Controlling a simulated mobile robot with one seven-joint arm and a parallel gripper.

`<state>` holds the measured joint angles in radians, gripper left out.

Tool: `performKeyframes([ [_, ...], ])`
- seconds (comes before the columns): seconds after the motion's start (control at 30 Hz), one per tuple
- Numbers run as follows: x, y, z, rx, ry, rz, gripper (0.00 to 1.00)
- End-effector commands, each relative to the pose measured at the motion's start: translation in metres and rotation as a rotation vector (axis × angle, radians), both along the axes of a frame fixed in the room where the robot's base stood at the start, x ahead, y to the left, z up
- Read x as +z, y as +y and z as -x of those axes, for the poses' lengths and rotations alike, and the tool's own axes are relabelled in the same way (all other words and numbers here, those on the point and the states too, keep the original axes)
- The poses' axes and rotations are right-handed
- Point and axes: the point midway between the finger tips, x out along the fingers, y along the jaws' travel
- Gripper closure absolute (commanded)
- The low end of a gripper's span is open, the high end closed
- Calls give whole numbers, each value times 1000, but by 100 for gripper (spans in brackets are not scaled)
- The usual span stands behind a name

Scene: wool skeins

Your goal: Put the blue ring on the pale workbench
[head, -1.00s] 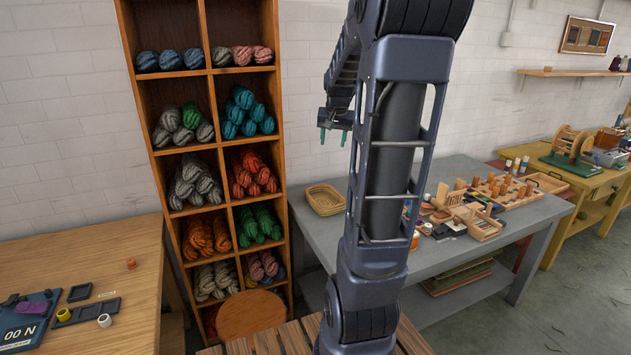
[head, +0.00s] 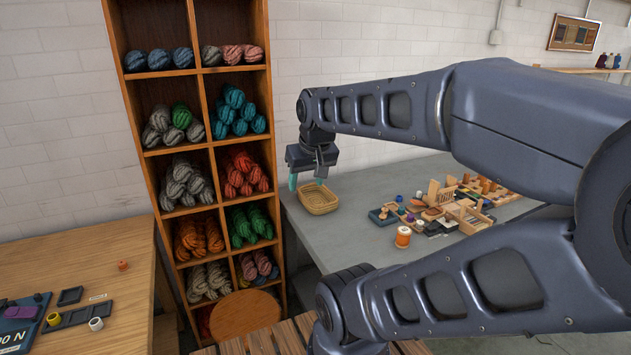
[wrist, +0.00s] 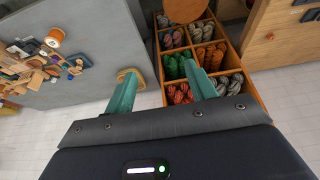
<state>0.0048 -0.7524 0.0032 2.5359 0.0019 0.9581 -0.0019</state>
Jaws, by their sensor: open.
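I cannot pick out a blue ring for certain. A small dark blue piece (head: 382,216) lies among the small parts on the grey table (head: 345,240), but its shape is too small to tell. A light wooden bench (head: 75,262) stands at the left; it may be the pale workbench. On it are a yellow ring (head: 53,319), a white ring (head: 96,324) and an orange piece (head: 123,265). My gripper (head: 306,180) is open and empty, in the air near the wicker basket. Its two teal fingers show apart in the wrist view (wrist: 160,72).
A tall wooden shelf (head: 205,155) of wool skeins stands between bench and table. The wicker basket (head: 318,199) sits at the grey table's left end. Wooden trays, blocks and an orange spool (head: 403,237) crowd its middle. A round stool (head: 243,313) stands before the shelf.

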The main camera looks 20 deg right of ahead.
Motion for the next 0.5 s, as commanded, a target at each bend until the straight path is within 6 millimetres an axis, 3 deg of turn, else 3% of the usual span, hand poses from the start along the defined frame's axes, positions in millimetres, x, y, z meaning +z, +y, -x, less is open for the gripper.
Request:
performKeyframes([
  [0.5, 1, -1, -3, -4, 1, -2, 45],
])
